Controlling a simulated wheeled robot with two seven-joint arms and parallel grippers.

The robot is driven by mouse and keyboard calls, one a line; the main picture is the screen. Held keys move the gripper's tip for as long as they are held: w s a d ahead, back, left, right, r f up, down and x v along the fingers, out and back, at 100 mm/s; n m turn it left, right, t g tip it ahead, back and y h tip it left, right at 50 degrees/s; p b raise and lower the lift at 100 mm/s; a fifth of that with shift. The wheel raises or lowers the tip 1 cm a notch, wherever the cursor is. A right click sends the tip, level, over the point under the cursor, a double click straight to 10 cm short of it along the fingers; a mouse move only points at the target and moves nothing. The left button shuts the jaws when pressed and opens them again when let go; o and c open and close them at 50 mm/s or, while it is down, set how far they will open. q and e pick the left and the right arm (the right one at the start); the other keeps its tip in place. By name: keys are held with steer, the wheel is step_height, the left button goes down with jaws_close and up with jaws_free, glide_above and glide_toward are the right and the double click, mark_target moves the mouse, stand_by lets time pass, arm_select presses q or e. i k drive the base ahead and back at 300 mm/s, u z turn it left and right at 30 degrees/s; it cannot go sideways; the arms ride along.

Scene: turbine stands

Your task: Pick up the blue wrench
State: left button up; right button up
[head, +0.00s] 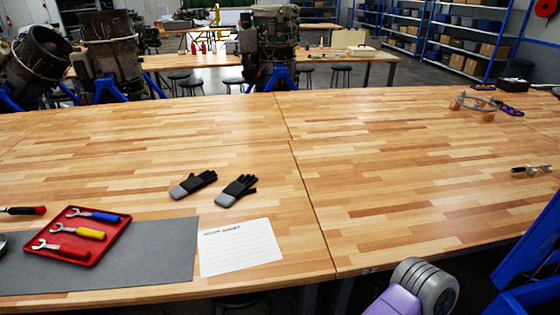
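The blue wrench (97,215) lies in a red tray (117,233) at the lower left of the table in the head view. Its blue handle points right and its silver jaw points left. It is the farthest of the three wrenches in the tray, with a yellow-handled wrench (83,231) and a red-handled wrench (64,251) nearer to me. Neither of my grippers is in view. A purple and grey part at the bottom edge looks like one of my arm links.
The tray rests on a grey mat (160,262). A white paper (238,247) and two gloves (193,184) lie right of it. A red-and-black tool (24,210) lies left. The wooden table's (400,185) middle is clear. Blue frame parts (528,255) stand at the right edge.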

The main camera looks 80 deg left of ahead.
mark_target(107, 218)
steer(key=u, duration=4.1)
